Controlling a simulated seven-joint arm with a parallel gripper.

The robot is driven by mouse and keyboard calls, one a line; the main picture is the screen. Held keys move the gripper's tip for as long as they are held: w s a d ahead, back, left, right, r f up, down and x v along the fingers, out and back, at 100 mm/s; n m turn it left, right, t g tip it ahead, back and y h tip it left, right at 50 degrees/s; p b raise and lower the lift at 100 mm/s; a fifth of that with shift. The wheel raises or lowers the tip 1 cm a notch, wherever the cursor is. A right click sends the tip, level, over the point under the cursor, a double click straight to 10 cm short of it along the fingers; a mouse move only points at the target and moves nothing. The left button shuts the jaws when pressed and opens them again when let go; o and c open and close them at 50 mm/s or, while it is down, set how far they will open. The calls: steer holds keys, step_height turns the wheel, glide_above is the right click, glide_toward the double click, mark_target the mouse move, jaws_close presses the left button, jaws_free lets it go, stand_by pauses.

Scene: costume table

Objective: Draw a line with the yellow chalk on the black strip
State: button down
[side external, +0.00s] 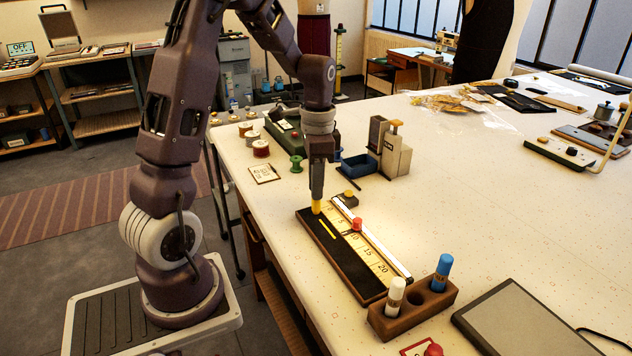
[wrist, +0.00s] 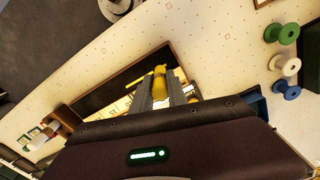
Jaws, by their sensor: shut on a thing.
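My gripper (side external: 316,196) is shut on the yellow chalk (side external: 316,207) and holds it upright, tip down, over the far end of the black strip (side external: 350,262). I cannot tell whether the tip touches the strip. A short yellow line (side external: 327,230) shows on the strip, just nearer the camera than the chalk. In the wrist view the chalk (wrist: 159,80) sits between the two fingers, with part of the black strip (wrist: 122,82) beyond it.
A numbered ruler board (side external: 365,252) with a red knob (side external: 357,224) lies along the strip's right side. A wooden holder (side external: 413,310) with a white and a blue marker stands at the near end. A grey tablet (side external: 525,320) lies to its right. Spools and a grey block (side external: 390,150) stand behind.

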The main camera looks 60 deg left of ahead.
steer(key=shift+f, duration=0.25)
steer(key=shift+d, duration=0.15)
steer(key=shift+d, duration=0.5)
steer(key=shift+r, duration=0.15)
steer(key=shift+r, duration=2.95)
steer(key=w+d+r, duration=0.2)
steer(key=w+d, duration=0.7)
steer(key=d, duration=0.3)
steer(key=shift+w+d, duration=0.15)
steer(key=shift+w, duration=0.05)
